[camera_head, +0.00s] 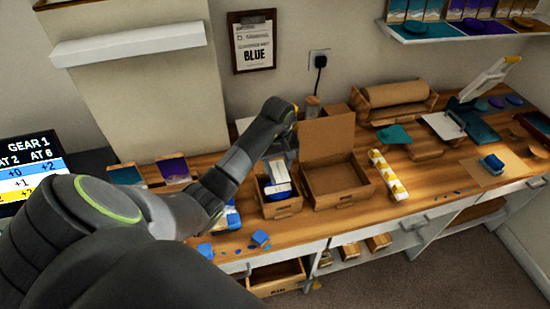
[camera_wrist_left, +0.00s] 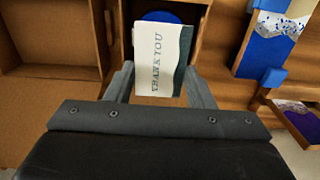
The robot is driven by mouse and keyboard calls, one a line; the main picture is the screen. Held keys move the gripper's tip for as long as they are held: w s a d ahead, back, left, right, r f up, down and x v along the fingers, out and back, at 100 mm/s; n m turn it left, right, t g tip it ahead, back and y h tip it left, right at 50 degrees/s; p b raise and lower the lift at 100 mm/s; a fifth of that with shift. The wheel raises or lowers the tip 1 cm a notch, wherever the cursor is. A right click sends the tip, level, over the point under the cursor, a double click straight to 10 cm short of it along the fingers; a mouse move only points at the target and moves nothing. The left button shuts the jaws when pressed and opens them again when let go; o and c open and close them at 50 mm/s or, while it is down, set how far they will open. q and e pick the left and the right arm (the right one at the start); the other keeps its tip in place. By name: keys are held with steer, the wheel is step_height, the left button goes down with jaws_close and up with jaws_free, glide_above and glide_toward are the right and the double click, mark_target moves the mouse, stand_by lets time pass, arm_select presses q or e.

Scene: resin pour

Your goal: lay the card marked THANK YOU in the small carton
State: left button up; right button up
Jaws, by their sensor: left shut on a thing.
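The white card marked THANK YOU (camera_wrist_left: 158,62) is between the fingers of my left gripper (camera_wrist_left: 160,85), which is shut on it. In the head view my left gripper (camera_head: 279,160) points down over the small carton (camera_head: 282,210), with the pale card (camera_head: 277,170) at its fingertips. A blue thing (camera_wrist_left: 160,16) lies in the small carton, partly hidden by the card in the wrist view. The card appears to be at or just above the carton's opening; I cannot tell whether it touches anything inside. My right gripper is not in view.
A larger open carton (camera_head: 336,196) stands just right of the small carton, its lid raised. A strip with yellow pieces (camera_head: 387,175) lies beyond it. Blue scraps (camera_head: 260,238) lie near the bench's front edge. A blue-and-white panel (camera_wrist_left: 272,40) lies beside the small carton.

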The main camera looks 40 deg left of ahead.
mark_target(278, 187)
arm_select(q)
steer(key=shift+w+d+f+b, duration=0.15)
steer(key=shift+f+b, duration=0.25)
steer(key=shift+f, duration=0.5)
step_height(278, 187, down, 5)
steer(key=b, duration=0.3)
steer(key=shift+b, duration=0.3)
steer(key=shift+f+b, duration=0.3)
steer(key=shift+b, duration=0.05)
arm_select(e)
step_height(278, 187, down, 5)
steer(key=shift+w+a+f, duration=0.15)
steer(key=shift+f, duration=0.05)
arm_select(q)
steer(key=o, duration=0.8)
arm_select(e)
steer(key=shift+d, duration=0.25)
arm_select(q)
steer(key=shift+r, duration=0.1)
steer(key=shift+r+p, duration=0.35)
steer(key=shift+r, duration=0.05)
steer(key=shift+r+p, duration=2.1)
steer(key=shift+r, duration=1.5)
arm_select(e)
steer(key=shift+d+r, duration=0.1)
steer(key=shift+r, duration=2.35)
